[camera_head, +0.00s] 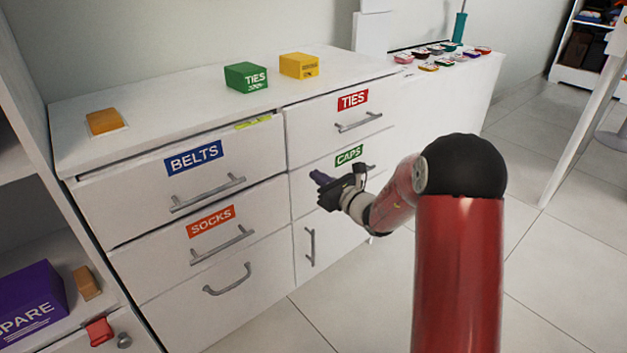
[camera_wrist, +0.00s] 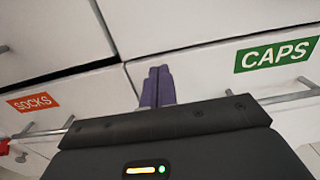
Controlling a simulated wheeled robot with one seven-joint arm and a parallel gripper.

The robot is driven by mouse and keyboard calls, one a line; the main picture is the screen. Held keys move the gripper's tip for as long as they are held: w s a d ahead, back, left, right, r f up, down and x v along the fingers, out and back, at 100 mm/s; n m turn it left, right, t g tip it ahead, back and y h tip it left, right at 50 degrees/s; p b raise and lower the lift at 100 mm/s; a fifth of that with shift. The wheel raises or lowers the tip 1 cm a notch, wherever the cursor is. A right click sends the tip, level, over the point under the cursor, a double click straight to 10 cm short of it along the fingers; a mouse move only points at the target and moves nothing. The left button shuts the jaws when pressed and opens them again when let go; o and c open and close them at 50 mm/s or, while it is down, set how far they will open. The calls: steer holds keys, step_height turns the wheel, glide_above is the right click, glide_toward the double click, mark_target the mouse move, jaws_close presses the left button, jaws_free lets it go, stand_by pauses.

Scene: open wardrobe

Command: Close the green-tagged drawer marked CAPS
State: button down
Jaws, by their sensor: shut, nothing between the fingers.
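The CAPS drawer (camera_head: 301,190) is a white drawer front with a green CAPS tag (camera_head: 349,155) and a grey bar handle, partly hidden behind my arm. It sits below the TIES drawer and looks flush or nearly flush; any small gap is hard to tell. My gripper (camera_head: 321,179) is shut and empty in front of the drawer's left part. In the wrist view the purple fingertips (camera_wrist: 158,88) are together near the drawer's upper left corner, left of the green tag (camera_wrist: 277,55). Whether they touch the front I cannot tell.
The BELTS drawer (camera_head: 150,195) shows a dark gap and a yellow-green strip at its top. The SOCKS drawer (camera_head: 150,268) is below it. Green and yellow boxes (camera_head: 299,66) stand on the dresser top (camera_head: 190,95). A shelf with a purple SPARE box (camera_head: 30,300) is left. Floor at right is clear.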

steer(key=v, duration=1.1)
steer(key=s+a+r+n+g+y, duration=0.1)
steer(key=s+a+r+n+g, duration=0.3)
steer(key=s+n, duration=0.45)
steer(key=s+a+r+n+g, duration=0.2)
steer(key=s+a+n+g, duration=0.45)
steer(key=s, duration=0.25)
steer(key=s+d+r+n+t+h+p, duration=0.1)
steer(key=s+d+r+n+h, duration=0.1)
steer(key=s+d+n+h, duration=0.9)
steer(key=s+d+n, duration=0.2)
steer(key=s, duration=0.1)
steer(key=shift+s+d+n+h, duration=0.15)
steer(key=shift+s+n+h, duration=0.15)
steer(key=shift+s+n, duration=0.1)
steer(key=shift+r+t, duration=0.1)
steer(key=shift+t, duration=0.15)
